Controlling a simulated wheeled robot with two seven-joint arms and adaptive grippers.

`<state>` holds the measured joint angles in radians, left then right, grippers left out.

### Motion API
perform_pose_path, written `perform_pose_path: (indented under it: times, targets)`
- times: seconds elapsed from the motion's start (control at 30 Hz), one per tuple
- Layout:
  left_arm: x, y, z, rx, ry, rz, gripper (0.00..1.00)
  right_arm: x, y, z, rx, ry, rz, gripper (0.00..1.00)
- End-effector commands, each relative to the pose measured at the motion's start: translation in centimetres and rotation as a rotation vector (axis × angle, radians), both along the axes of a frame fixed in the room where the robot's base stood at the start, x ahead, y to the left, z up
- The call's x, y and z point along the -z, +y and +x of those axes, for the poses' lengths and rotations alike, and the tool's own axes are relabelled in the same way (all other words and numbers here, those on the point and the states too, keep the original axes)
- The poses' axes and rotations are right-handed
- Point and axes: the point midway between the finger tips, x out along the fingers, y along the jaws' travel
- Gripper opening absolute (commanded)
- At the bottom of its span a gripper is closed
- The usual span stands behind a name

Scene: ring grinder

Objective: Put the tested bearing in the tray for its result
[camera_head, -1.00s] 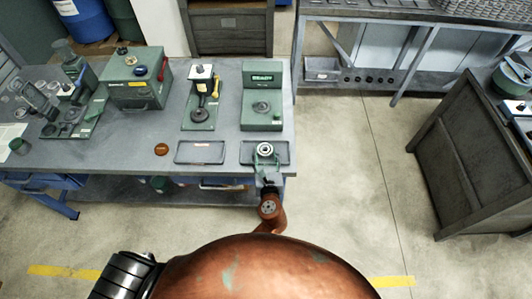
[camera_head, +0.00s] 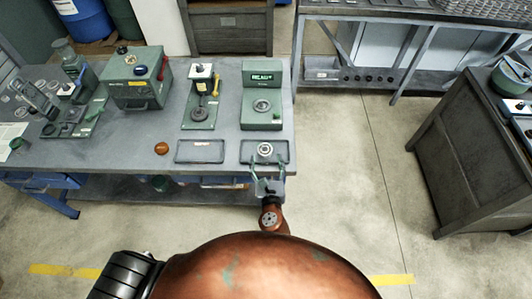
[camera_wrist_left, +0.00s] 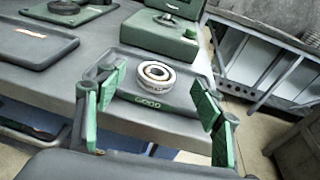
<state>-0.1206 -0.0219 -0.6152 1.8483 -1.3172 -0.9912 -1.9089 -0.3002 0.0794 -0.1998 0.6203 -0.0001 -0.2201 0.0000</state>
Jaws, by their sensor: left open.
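The bearing (camera_head: 264,149), a silver ring with a dark bore, lies flat in the right-hand tray (camera_head: 246,158). In the left wrist view the bearing (camera_wrist_left: 156,75) sits on this dark tray, whose front edge reads GOOD (camera_wrist_left: 148,104). My left gripper (camera_head: 268,169) is open and empty just in front of the tray. Its green-padded fingers (camera_wrist_left: 158,105) stand wide apart on either side of the bearing in that view, clear of it. The other tray (camera_head: 200,151), with a reddish label, is empty to the left. My right gripper is not in view.
A green tester (camera_head: 262,100) with a lit display stands behind the right-hand tray. A hand-levered device (camera_head: 200,105) and a green box (camera_head: 137,85) stand further left. An orange-brown round piece (camera_head: 162,148) lies left of the trays. Open floor lies right of the bench.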

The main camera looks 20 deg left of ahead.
Motion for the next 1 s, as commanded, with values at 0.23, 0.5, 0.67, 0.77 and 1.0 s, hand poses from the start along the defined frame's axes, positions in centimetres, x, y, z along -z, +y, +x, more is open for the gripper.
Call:
perform_pose_path:
  times: [0.23, 0.5, 0.67, 0.77, 1.0]
  targets:
    - [-1.0, -1.7, -4.5, 0.0, 0.002, -0.002, 0.62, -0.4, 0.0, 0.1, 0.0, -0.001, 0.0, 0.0]
    - [-1.4, -2.5, -6.4, -0.001, 0.0, -0.001, 0.62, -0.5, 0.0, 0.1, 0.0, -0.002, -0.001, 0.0]
    - [-1.5, -2.5, -6.5, -0.001, -0.001, 0.0, 0.62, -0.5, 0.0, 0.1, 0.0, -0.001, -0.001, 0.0]
    - [-1.0, -2.5, -6.4, 0.0, 0.005, -0.007, 0.62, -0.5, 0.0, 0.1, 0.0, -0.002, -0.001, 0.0]
    - [11.9, -2.5, -5.7, -0.003, 0.147, -0.267, 0.62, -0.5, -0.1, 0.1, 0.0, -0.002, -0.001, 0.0]
